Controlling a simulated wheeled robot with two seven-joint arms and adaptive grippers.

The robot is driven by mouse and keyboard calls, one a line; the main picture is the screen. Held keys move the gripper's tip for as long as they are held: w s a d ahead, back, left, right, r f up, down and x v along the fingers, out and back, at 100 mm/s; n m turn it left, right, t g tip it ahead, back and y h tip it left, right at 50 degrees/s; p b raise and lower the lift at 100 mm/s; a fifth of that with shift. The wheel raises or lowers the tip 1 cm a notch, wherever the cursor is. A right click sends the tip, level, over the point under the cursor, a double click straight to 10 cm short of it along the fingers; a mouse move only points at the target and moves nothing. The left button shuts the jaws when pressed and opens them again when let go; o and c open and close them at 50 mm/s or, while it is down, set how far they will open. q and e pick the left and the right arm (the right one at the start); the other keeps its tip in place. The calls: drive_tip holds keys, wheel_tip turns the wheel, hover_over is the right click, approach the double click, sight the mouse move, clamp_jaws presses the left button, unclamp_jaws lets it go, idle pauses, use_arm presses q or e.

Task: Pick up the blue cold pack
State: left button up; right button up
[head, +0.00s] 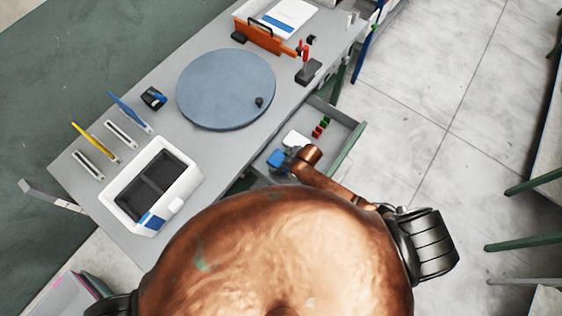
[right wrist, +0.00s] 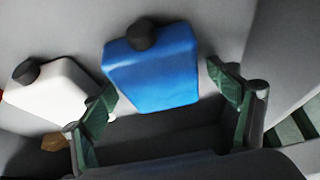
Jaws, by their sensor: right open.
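The blue cold pack (head: 275,158), with a black cap, lies in the open drawer (head: 345,132) under the table; it also shows in the right wrist view (right wrist: 158,78). My right gripper (head: 288,161) is at the drawer, right beside the pack. In the right wrist view its two green fingers (right wrist: 166,96) are spread apart, one on either side of the lower part of the pack, with visible gaps. Nothing is held. I cannot tell the exact height of the fingers over the pack. My left gripper is not in view.
A white pack with a black cap (right wrist: 50,95) lies left of the blue one in the wrist view. Small red and green pieces (head: 321,127) sit deeper in the drawer. The grey tabletop carries a round blue disc (head: 226,88) and a white bin (head: 188,182).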

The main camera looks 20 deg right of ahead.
drive_tip(key=c, duration=1.4)
drive_tip(key=shift+c, duration=0.6)
drive_tip(key=shift+r, duration=0.15)
